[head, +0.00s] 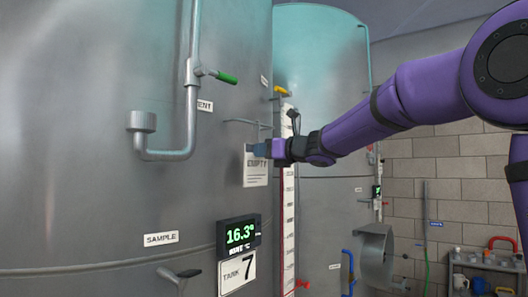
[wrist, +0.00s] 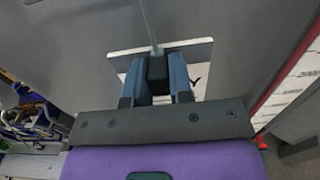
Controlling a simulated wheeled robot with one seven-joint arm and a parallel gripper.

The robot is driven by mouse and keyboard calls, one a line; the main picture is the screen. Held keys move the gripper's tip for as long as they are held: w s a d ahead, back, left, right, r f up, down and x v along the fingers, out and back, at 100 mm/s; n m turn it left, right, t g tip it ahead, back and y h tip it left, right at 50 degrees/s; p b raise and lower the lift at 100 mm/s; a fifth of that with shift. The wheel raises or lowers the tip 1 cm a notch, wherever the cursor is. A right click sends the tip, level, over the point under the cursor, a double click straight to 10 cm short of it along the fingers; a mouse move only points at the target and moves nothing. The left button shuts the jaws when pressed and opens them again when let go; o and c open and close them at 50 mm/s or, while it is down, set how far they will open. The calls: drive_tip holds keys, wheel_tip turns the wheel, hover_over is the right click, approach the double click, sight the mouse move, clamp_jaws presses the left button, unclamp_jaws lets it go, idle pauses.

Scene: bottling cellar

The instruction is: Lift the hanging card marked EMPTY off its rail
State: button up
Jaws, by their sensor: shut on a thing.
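The white card marked EMPTY (head: 256,172) is upright against the side of the big steel tank in the head view. My gripper (head: 260,150) reaches in from the right and is shut at the card's upper part. In the wrist view both blue fingers (wrist: 158,76) close on a dark block in front of the white card (wrist: 200,53). A thin grey bar (wrist: 147,22) runs up from that block. The thin rail (head: 246,122) is on the tank just above the card. Whether the card still hangs from it is hard to tell.
Below the card are a lit temperature display (head: 239,234) and a TANK 7 plate (head: 237,273). A red-and-white level gauge (head: 288,190) stands close to the right. A bent pipe (head: 190,110) with a green-handled valve is at left.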

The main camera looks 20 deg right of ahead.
drive_tip(key=shift+r, duration=0.15)
drive_tip(key=shift+r, duration=1.55)
drive_tip(key=v, duration=1)
idle(1.2)
drive_tip(key=shift+r, duration=0.1)
idle(0.3)
